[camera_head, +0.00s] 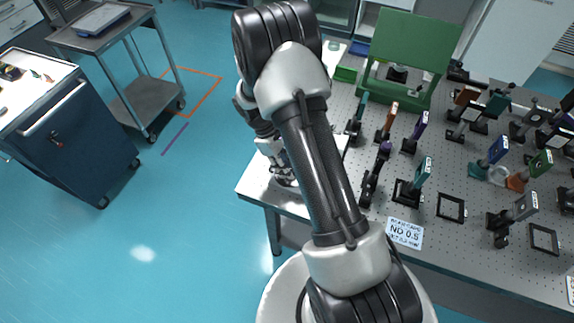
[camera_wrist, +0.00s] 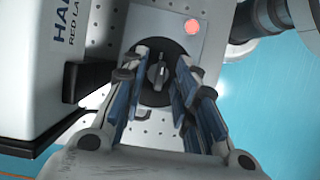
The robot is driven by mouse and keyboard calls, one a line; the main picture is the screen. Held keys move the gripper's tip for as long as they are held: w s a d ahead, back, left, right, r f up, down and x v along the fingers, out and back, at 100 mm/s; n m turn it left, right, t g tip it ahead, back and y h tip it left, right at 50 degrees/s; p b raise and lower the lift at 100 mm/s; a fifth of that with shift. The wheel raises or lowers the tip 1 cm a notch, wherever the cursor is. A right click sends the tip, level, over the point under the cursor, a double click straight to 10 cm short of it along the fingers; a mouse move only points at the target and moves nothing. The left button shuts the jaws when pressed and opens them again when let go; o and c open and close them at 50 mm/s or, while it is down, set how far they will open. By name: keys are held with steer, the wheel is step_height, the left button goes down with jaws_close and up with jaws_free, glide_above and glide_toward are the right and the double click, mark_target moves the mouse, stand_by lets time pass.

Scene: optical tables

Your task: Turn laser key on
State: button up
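The laser key (camera_wrist: 158,72) shows in the wrist view as a small metal key or knob in a round black switch on a grey panel. A lit red indicator (camera_wrist: 192,27) sits above and right of it. My gripper (camera_wrist: 160,85) is open, with one blue-padded finger on each side of the key. The fingers look apart from the key. In the head view my gripper (camera_head: 284,177) is low at the table's left corner, and my arm hides the key and much of the laser.
A white laser housing (camera_wrist: 40,70) with dark lettering stands close on the left in the wrist view. The perforated optical table (camera_head: 460,235) carries several coloured optic mounts and a green panel (camera_head: 412,45).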

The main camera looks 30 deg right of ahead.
steer(key=shift+r, duration=0.1)
steer(key=v, duration=1.1)
steer(key=shift+w+a+r, duration=0.15)
steer(key=shift+a+r, duration=0.05)
steer(key=shift+r, duration=0.15)
